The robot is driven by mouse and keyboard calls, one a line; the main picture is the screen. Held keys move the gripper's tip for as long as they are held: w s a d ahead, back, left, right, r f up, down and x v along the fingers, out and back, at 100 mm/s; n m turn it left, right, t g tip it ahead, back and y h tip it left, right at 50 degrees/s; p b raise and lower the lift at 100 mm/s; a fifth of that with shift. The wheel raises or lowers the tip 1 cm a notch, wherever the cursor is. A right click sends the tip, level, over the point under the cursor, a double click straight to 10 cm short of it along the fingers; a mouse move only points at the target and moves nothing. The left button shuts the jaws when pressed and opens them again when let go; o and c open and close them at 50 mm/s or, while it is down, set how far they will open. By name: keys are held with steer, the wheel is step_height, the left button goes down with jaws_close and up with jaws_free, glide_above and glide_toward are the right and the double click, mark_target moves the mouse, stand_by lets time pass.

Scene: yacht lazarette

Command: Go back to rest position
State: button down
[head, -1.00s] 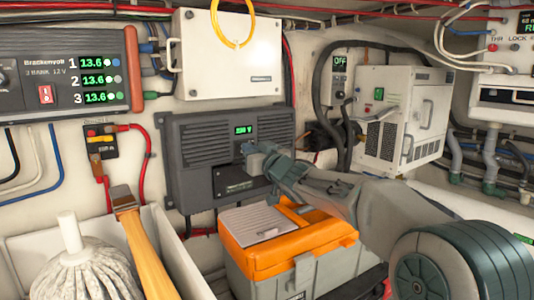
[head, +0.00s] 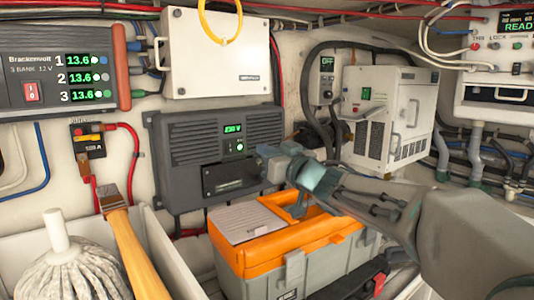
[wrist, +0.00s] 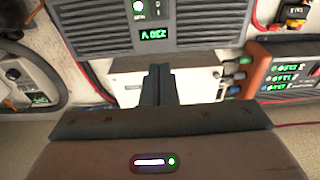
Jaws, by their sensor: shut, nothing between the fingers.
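My gripper (head: 270,152) is in front of the right edge of the dark grey inverter unit (head: 185,180), to the right of its lit "230 V" display (head: 233,128). A round green-lit button (head: 239,146) shows just below the display. In the wrist view, the two dark fingers (wrist: 158,84) are together with nothing between them. That view shows the inverter (wrist: 95,25) upside down at the top, with its display (wrist: 153,36) and lit button (wrist: 139,6). The fingers look apart from the unit.
An orange-lidded toolbox (head: 285,250) stands below my arm. A white bin (head: 185,255) with a mop (head: 65,265) and a wooden-handled brush (head: 135,245) is at left. A white vented box (head: 385,120), a charger panel (head: 60,70) and cables line the wall.

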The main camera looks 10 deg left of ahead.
steer(key=s+d+f+m+h, duration=0.35)
steer(key=d+f+h, duration=0.35)
steer(key=d, duration=0.4)
steer(key=s+d+f+m+h, duration=0.2)
steer(key=d+f+m+h, duration=0.35)
steer(key=d, duration=0.65)
steer(key=s+d+f+g+h, duration=0.1)
steer(key=s+d+f+g, duration=0.2)
steer(key=s+f, duration=0.5)
steer(key=s+d+f+m+g+h, duration=0.1)
steer(key=s+d+f+g, duration=0.3)
steer(key=s, duration=1.1)
step_height(320, 180, down, 5)
steer(key=shift+d+r+g, duration=0.15)
steer(key=shift+d+g, duration=0.15)
steer(key=shift+g, duration=0.7)
steer(key=shift+s, duration=0.1)
